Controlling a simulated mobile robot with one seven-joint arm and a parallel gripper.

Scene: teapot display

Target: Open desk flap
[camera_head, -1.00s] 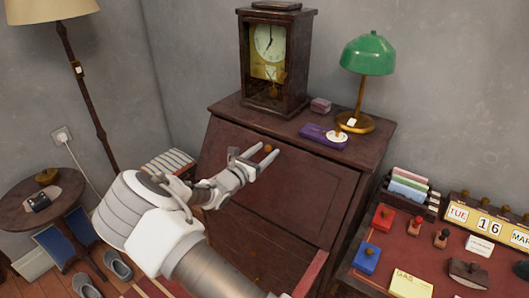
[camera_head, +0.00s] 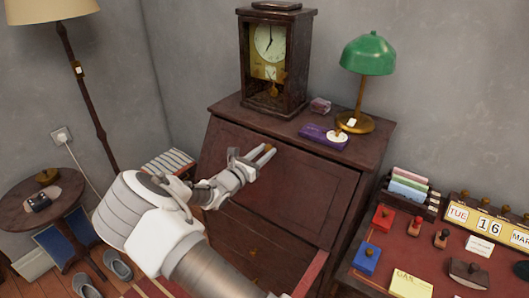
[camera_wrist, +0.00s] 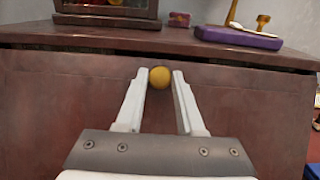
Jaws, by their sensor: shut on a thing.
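The desk flap (camera_head: 312,188) is the slanted dark brown front panel of the bureau, and it is closed. It also fills the middle of the wrist view (camera_wrist: 255,110). A round brass-coloured knob (camera_wrist: 160,77) sits near its upper edge. My gripper (camera_head: 265,154) is at the top of the flap. In the wrist view my gripper (camera_wrist: 160,80) has its two fingertips on either side of the knob, shut on it. In the head view the fingers mostly hide the knob.
On the bureau top stand a clock (camera_head: 271,60), a green lamp (camera_head: 368,60), a small pink box (camera_head: 320,105) and a purple case (camera_head: 323,136). A red-topped desk (camera_head: 440,262) with several items stands at right, and a round side table (camera_head: 20,218) at left.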

